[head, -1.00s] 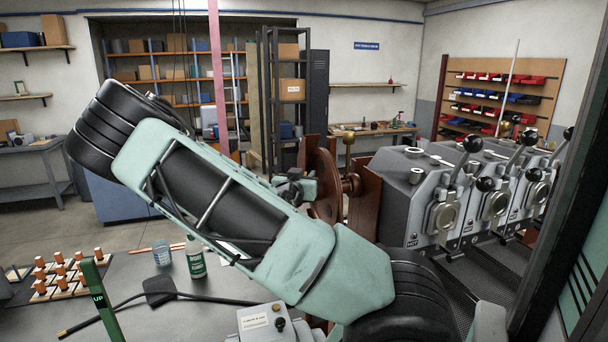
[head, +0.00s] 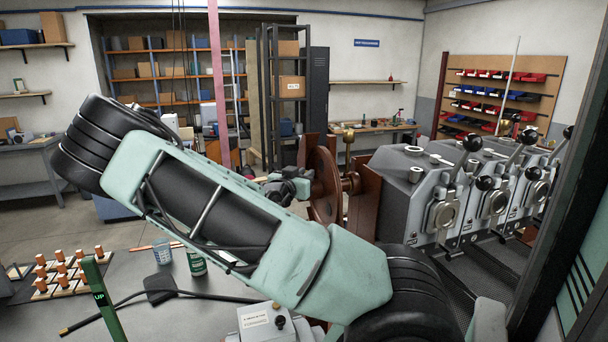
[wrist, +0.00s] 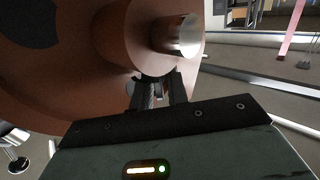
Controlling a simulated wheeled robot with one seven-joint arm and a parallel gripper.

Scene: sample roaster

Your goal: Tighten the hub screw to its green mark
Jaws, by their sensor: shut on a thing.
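A rust-red wheel (head: 325,185) stands upright on its brown frame in the middle of the head view. In the wrist view the same wheel (wrist: 80,75) fills the upper left, with a bright-ended metal stub (wrist: 185,38) sticking out of its hub. My gripper (wrist: 155,88) is at the wheel's face, just below and left of that stub. Its dark fingers are shut on a small part there, apparently the hub screw, which they almost wholly hide. In the head view my gripper (head: 296,187) is against the wheel's left side. I cannot make out a green mark on the hub.
Grey roaster units (head: 435,205) with black-knobbed levers stand right of the wheel. A green "UP" post (head: 98,300) stands at front left.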

